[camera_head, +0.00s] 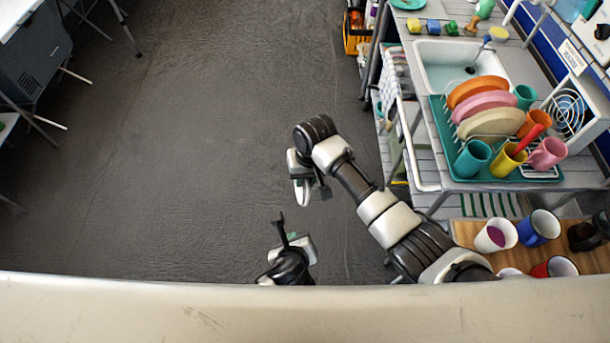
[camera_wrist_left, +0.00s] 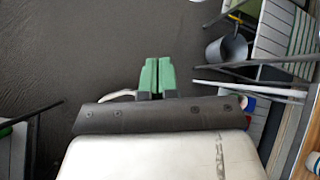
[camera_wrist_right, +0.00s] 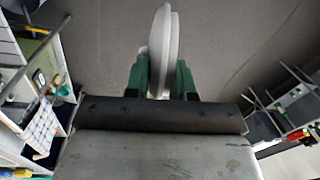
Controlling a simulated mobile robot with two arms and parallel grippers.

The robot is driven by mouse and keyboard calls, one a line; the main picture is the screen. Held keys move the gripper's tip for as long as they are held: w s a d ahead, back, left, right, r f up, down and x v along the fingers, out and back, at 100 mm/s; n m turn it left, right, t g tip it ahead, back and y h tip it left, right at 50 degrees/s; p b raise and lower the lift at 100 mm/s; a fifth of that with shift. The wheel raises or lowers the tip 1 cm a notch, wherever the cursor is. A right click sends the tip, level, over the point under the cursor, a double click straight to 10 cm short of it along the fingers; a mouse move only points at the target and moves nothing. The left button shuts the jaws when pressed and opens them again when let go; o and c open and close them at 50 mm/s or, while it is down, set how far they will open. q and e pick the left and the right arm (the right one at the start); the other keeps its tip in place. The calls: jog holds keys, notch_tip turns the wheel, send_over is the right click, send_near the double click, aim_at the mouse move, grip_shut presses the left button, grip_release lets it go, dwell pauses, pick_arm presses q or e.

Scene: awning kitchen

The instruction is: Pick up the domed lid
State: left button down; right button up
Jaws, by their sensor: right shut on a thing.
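A pale domed lid (camera_wrist_right: 162,50) is held edge-on between the green fingers of my right gripper (camera_wrist_right: 163,80) in the right wrist view. The gripper is shut on it, and the lid extends beyond the fingertips. In the head view my right gripper (camera_head: 304,182) hangs over the dark floor, left of the counter; the lid is hard to make out there. My left gripper (camera_wrist_left: 152,72) shows its green fingers together with nothing between them. In the head view it is low at the centre (camera_head: 287,252), partly hidden by a pale edge.
A teal dish rack (camera_head: 445,150) with plates and cups stands on the counter at right, below the sink (camera_head: 455,62). Several mugs, including a blue one (camera_head: 540,228), stand on a wooden surface at lower right. A grey bucket (camera_wrist_left: 226,50) is right of my left gripper.

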pick_arm(q)
jog(key=s+a+f+n+g, duration=0.25)
jog(key=a+f+n, duration=0.3)
jog(key=f, duration=0.35)
jog(key=s+a+f+n+g, duration=0.2)
jog(key=s+a+f+n, duration=0.3)
jog(key=f, duration=0.4)
jog(key=s+a+f+n+g, duration=0.1)
jog(key=s+a+f+n, duration=0.4)
jog(key=s+n, duration=0.4)
jog(key=s+a+f+n+g, duration=0.2)
jog(key=s+a+f+n, duration=0.3)
jog(key=s+n, duration=0.4)
jog(key=shift+s+a+f, duration=0.15)
jog(key=shift+s+f, duration=0.45)
jog(key=shift+f, duration=0.1)
